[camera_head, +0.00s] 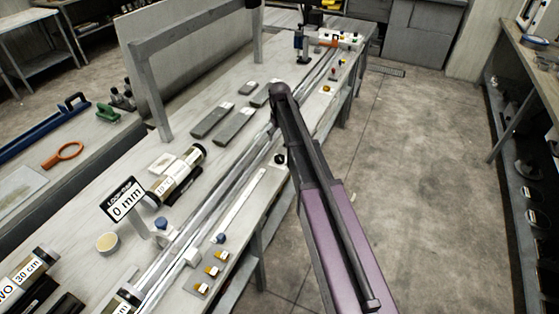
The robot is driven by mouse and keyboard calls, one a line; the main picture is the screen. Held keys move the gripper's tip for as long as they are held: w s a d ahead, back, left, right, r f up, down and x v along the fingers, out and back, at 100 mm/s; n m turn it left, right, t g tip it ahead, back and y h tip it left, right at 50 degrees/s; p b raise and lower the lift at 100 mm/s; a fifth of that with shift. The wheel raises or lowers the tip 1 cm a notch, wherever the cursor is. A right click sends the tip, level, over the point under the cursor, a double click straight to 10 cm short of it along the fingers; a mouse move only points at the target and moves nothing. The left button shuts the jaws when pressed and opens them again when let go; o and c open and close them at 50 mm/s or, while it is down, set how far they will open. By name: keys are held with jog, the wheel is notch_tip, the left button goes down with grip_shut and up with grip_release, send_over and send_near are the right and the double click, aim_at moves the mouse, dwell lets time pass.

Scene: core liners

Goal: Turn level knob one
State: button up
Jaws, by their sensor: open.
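I cannot tell for sure which part is level knob one. On the front strip of the long bench (236,248) a dark knob (280,159) sits just left of my arm. A small blue-topped knob (219,238) stands nearer, by the end of a pale strip (243,205). Another blue knob (161,223) sits on the rail by the "0 mm" sign. My dark and purple arm reaches up from the bottom to a rounded joint over the bench. My gripper does not show.
Metal rails (205,205) run along the bench. A "0 mm" sign (124,201), labelled cylinders (180,175) and several yellow-marked switches (211,271) stand near them. A metal frame (152,95) rises behind. The floor (415,180) at the right is clear up to a side bench.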

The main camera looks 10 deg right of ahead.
aim_at(280, 158)
jog(key=shift+f+b, duration=5.4)
jog(key=shift+f, duration=0.3)
jog(key=c, duration=1.1)
